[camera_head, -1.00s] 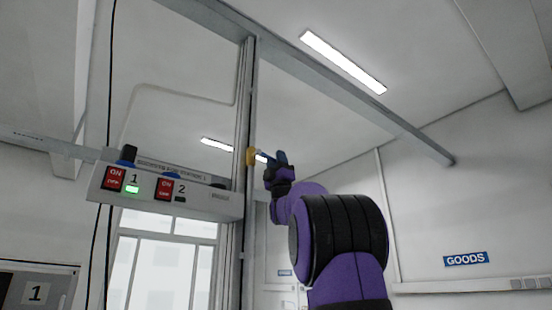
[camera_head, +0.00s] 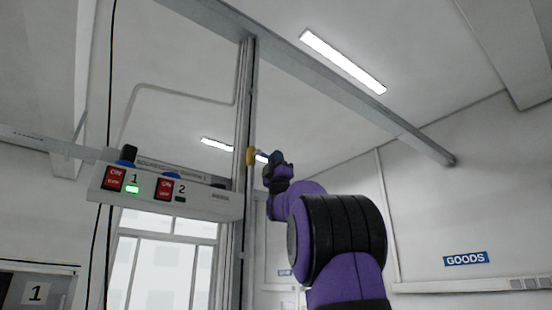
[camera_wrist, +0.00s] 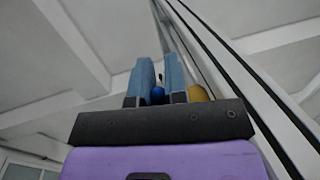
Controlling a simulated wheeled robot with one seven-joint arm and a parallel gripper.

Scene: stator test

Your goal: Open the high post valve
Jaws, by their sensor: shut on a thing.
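The valve's yellow body (camera_head: 251,156) is on the tall grey post in the head view. Yellow also shows just right of my fingers in the wrist view (camera_wrist: 198,93). My gripper (camera_head: 274,157) is up beside the post, just right of the yellow body. In the wrist view its two blue fingers (camera_wrist: 159,64) stand close on either side of a rounded blue part (camera_wrist: 158,95), which looks like the valve's handle. The gripper is shut on it. Most of the handle is hidden by the fingers, and its angle is hard to tell.
The grey post (camera_head: 243,110) rises close left of my gripper to a ceiling beam (camera_head: 330,85). A white switch panel (camera_head: 205,200) with red switches and a green light juts out left of the post. Open room lies right of my arm, before a wall with a GOODS sign (camera_head: 466,258).

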